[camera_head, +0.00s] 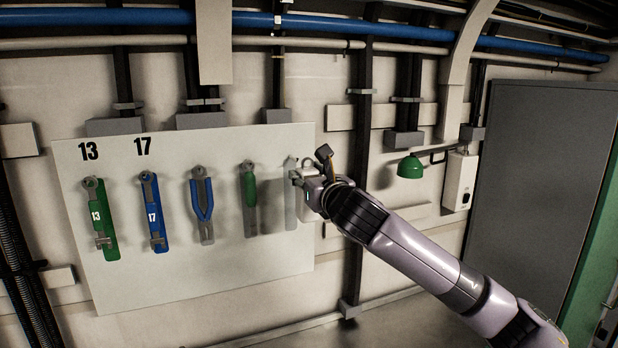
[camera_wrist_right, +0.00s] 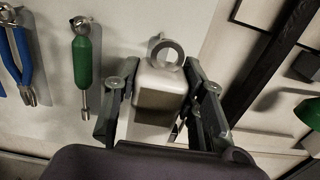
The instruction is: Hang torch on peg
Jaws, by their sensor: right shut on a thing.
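My right gripper (camera_head: 312,168) is shut on the torch, at the right edge of the white tool board (camera_head: 130,275). In the right wrist view, the torch (camera_wrist_right: 152,100) is a cream-white block with a grey front panel and a metal ring (camera_wrist_right: 168,54) on top. It sits upright between the two dark fingers of the right gripper (camera_wrist_right: 160,108). A grey tool outline (camera_head: 290,205) shows on the board just left of the gripper. The peg above it is mostly hidden, and I cannot tell whether the ring touches it. My left gripper is not in view.
Left of the outline hang a green screwdriver (camera_head: 249,190), blue pliers (camera_head: 202,205), a blue wrench marked 17 (camera_head: 152,205) and a green wrench marked 13 (camera_head: 98,208). A green lamp (camera_head: 410,167) and a white wall box (camera_head: 460,182) are to the right.

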